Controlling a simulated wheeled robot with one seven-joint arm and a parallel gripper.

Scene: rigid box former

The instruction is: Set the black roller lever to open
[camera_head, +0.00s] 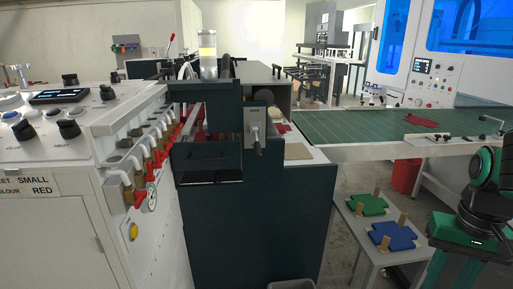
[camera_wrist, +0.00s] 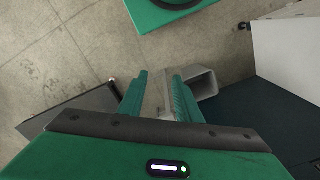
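A lever with a dark end (camera_head: 258,151) hangs from a pale metal plate on the dark green machine (camera_head: 270,215), in the middle of the head view. I take it to be the black roller lever. Its end points down, and any markings on the plate are too small to read. In the wrist view my gripper (camera_wrist: 160,78) points down toward the floor, its two green fingers apart with no object held between them. The lever does not show in the wrist view. The gripper's fingers are not visible in the head view; only my arm shows at its right edge.
A white control cabinet (camera_head: 60,225) with knobs and a row of red-handled valves (camera_head: 160,150) stands left. A low table (camera_head: 352,222) holds green and blue pieces. A green mat (camera_head: 360,128) lies behind. A grey bin (camera_wrist: 206,82) stands on the floor beside the machine.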

